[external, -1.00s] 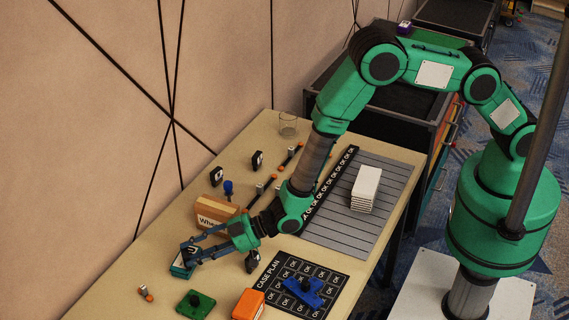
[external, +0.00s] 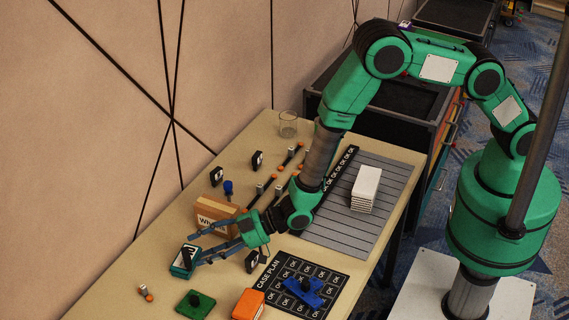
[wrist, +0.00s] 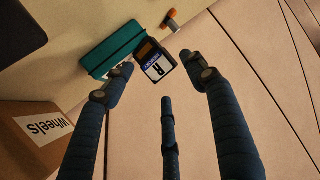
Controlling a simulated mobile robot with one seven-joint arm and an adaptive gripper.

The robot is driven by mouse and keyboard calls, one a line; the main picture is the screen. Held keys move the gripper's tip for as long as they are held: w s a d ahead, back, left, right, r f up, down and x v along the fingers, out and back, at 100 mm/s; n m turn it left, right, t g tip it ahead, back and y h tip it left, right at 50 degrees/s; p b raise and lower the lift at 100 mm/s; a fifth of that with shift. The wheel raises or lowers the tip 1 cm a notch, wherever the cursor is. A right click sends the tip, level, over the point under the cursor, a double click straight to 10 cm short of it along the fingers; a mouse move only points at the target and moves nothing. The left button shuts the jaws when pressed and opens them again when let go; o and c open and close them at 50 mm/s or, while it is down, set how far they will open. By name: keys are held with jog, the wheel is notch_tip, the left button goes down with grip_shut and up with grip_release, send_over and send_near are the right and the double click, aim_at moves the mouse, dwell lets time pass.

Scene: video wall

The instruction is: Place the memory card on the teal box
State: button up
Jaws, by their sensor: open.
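The teal box (external: 180,271) lies near the left end of the table; it also shows in the wrist view (wrist: 112,50). The memory card (wrist: 156,65), black with a white and blue label, is at one end of the teal box and overlaps it in the wrist view. In the external view the dark card (external: 187,257) appears tilted on the box; its exact contact is unclear. My gripper (external: 198,249) is open, its blue fingers spread just right of the box. In the wrist view the fingertips (wrist: 157,66) stand apart with the card beyond them.
A cardboard "Wheels" box (external: 213,213) stands close behind my gripper. A green block (external: 196,304), an orange box (external: 248,304) and a blue piece on the case plan mat (external: 272,283) lie in front. A small orange-ended part (external: 145,293) lies left. The wall borders the table's back.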

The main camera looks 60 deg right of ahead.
jog(key=v, duration=0.9)
jog(key=shift+p, duration=0.45)
jog(key=shift+r, duration=0.15)
